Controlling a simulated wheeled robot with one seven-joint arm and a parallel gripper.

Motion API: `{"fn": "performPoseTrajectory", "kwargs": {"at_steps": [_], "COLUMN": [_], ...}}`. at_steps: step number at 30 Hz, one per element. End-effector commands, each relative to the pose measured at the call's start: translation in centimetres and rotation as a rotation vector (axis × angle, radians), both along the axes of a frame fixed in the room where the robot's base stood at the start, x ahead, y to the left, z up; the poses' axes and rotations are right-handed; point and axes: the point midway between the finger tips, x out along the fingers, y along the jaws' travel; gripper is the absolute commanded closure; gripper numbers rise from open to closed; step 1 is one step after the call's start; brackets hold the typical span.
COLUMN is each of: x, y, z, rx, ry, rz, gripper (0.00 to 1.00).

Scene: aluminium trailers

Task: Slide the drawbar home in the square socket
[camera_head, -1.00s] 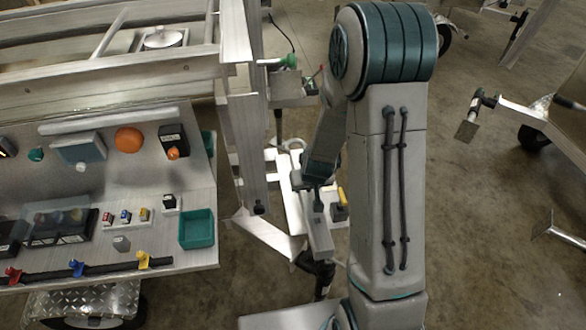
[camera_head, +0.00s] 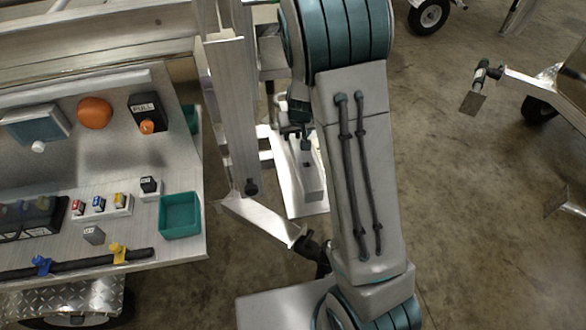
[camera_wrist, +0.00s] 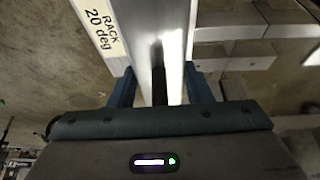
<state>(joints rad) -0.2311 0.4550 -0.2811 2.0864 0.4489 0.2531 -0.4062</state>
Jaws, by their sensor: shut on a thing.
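In the wrist view, the blue fingers of my gripper (camera_wrist: 162,88) are shut on a pale aluminium bar (camera_wrist: 145,30), which looks like the drawbar. The bar runs away from the fingers to the top edge, with a dark slot and a bright glare on it. In the head view a light metal bar (camera_head: 308,175) shows below the gripper. I cannot single out the square socket or tell how far the bar sits in it.
A label (camera_wrist: 99,30) reading "RACK 20 deg" is beside the bar. Metal rails (camera_wrist: 235,55) lie to its right. A panel with an orange knob (camera_head: 95,113) and a teal bin (camera_head: 180,216) stands at left. An upright metal post (camera_head: 232,115) is close to my gripper.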

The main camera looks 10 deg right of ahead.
Motion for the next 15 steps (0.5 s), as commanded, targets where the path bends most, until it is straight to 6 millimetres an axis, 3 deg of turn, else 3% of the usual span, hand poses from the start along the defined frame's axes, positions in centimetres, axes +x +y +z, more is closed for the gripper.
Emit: {"fn": "performPoseTrajectory", "kwargs": {"at_steps": [6,15], "x": [1.7,2.2], "y": [0.4,0.5], "z": [-0.1,0.4], "rx": [0.006,0.01], "ry": [-0.013,-0.014], "rz": [0.009,0.01], "gripper": [1.0,1.0]}}
